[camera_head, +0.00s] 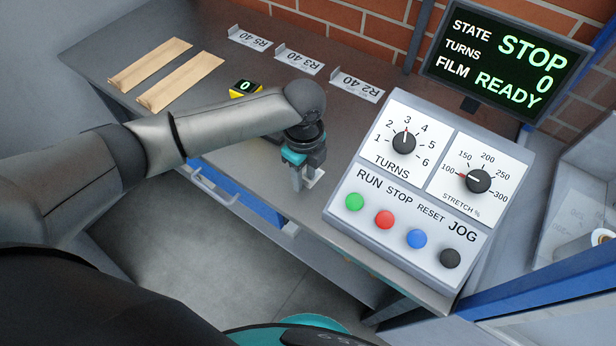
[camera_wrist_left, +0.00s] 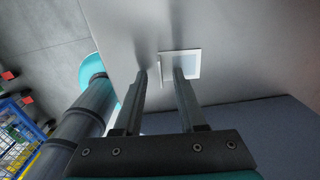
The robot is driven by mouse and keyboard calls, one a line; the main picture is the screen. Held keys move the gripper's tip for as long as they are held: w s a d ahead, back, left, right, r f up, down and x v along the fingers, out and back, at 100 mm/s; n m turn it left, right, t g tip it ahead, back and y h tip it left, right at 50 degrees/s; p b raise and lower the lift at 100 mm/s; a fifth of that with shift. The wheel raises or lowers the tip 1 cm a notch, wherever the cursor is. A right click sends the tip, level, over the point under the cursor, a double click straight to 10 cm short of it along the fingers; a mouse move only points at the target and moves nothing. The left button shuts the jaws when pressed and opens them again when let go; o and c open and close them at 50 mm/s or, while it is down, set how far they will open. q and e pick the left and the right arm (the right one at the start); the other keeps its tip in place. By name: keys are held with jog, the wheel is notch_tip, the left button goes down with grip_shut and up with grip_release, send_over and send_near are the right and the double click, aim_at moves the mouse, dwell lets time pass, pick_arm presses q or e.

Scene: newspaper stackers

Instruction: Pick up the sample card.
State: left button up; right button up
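The sample card (camera_wrist_left: 194,63) is a small white-framed square with a pale blue-grey middle, seen in the left wrist view on the grey table top. In the head view a whitish piece of it (camera_head: 315,178) shows beside the fingers. My left gripper (camera_head: 304,182) points down at the table, near its front edge. In the left wrist view its fingers (camera_wrist_left: 160,75) are apart. One fingertip overlaps the card and hides part of it; the other is left of it. I cannot tell whether either finger touches the card. My right gripper is not in view.
The control panel (camera_head: 418,190) with knobs and buttons stands to the right. A screen (camera_head: 503,62) reads STOP, 0, READY. Two tan strips (camera_head: 180,80), a small yellow counter (camera_head: 245,89) and several white labels (camera_head: 299,59) lie behind the arm. Bare table surrounds the gripper.

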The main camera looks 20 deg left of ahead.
pick_arm(q)
jog(key=shift+c, duration=0.2)
grip_shut()
dwell(0.4)
